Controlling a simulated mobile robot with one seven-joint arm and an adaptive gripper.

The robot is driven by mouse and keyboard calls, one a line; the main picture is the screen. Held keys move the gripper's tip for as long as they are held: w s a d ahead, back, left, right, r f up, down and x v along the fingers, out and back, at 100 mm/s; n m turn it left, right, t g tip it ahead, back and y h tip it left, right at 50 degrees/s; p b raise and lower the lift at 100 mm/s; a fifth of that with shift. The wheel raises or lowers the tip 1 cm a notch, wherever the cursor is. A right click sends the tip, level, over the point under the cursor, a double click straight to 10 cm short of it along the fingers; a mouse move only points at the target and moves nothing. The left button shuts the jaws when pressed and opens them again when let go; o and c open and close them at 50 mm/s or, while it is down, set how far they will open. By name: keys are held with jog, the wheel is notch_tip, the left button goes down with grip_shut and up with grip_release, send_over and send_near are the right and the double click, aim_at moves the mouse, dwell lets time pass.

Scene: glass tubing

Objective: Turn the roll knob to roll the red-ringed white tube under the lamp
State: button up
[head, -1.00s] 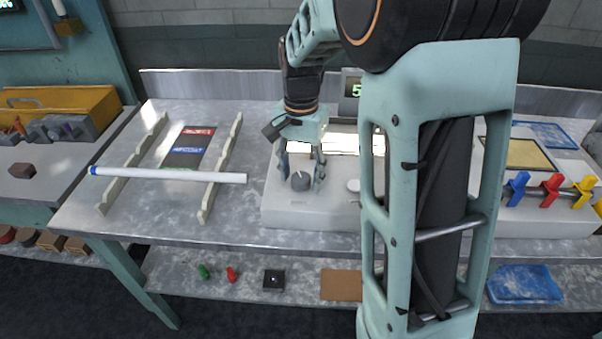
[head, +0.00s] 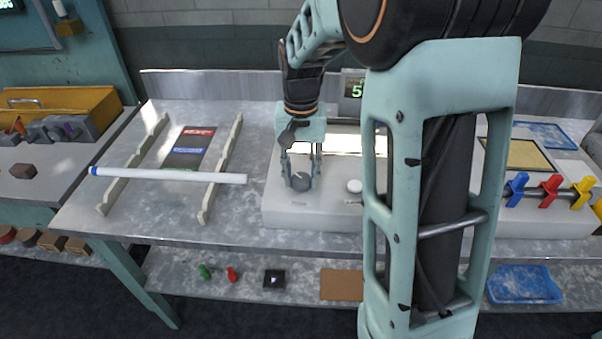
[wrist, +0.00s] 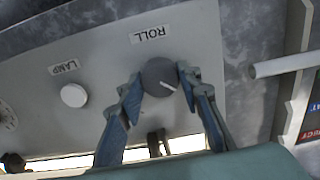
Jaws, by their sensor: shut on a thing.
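The grey roll knob (head: 301,182) stands on the front left of the white lamp box (head: 330,215). In the wrist view the knob (wrist: 159,77) sits beside the ROLL label, and its white pointer line slants. My gripper (head: 300,180) points down with its fingers on both sides of the knob, shut on it; the wrist view shows the fingertips (wrist: 158,80) at its sides. A white tube with a blue end (head: 170,175) lies across two notched rails on the left. I see no red-ringed tube; the bright lamp panel (head: 345,144) is partly hidden by my arm.
A white round LAMP button (head: 354,186) is right of the knob. A card with red, blue and green bands (head: 185,147) lies between the rails (head: 222,165). Coloured clips (head: 550,187) stand at the right. My arm hides the box's right middle.

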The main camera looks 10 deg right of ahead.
aim_at(300, 178)
dwell(0.3)
jog(key=o, duration=1.2)
jog(key=shift+c, duration=0.2)
jog(key=shift+r, duration=0.15)
notch_tip(300, 178, up, 12)
jog(key=shift+a+f, duration=0.1)
jog(key=shift+f, duration=0.1)
